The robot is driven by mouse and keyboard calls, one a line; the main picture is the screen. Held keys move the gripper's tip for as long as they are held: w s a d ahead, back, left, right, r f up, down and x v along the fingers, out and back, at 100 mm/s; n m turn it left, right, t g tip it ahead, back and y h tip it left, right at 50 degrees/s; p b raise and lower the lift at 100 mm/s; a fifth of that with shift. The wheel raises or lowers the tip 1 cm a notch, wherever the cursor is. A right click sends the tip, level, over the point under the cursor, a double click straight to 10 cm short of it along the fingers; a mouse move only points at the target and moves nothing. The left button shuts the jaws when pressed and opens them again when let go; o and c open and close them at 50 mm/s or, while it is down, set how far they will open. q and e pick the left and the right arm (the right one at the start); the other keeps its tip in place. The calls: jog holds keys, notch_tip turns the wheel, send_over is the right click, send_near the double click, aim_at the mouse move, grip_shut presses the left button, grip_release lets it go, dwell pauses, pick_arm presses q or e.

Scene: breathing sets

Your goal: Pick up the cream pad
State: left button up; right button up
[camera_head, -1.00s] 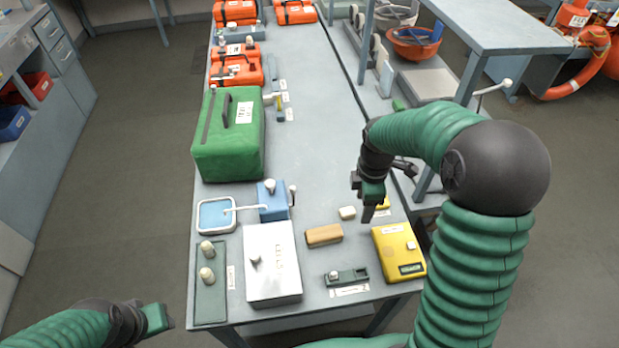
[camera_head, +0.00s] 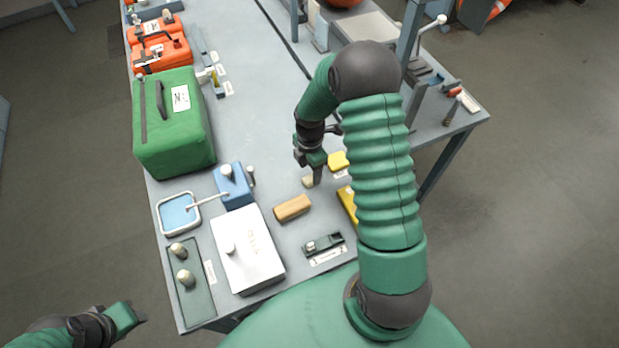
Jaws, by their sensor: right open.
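The cream pad (camera_head: 308,182) is a small pale block on the grey table, behind the tan block. My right gripper (camera_head: 315,177) is open and points down right beside the pad, at its right side. Its fingers partly overlap the pad in the picture, and I cannot tell whether they touch it. My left gripper (camera_head: 134,316) is low at the left, off the table's front left corner and far from the pad; its jaws do not show clearly.
A tan block (camera_head: 292,208), a white box (camera_head: 246,250) and a dark green holder (camera_head: 323,245) lie in front. A yellow block (camera_head: 338,160) sits behind right; a yellow case (camera_head: 347,203) is partly hidden by my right arm. A green bag (camera_head: 172,125) stands left.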

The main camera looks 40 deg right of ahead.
aim_at(310, 178)
jog(key=f, duration=0.2)
jog(key=shift+s+f, duration=0.25)
jog(key=shift+f, duration=0.05)
jog(key=shift+a+f, duration=0.1)
jog(key=shift+f, duration=0.2)
jog(key=shift+w+a, duration=0.1)
jog(key=shift+w, duration=0.1)
grip_shut()
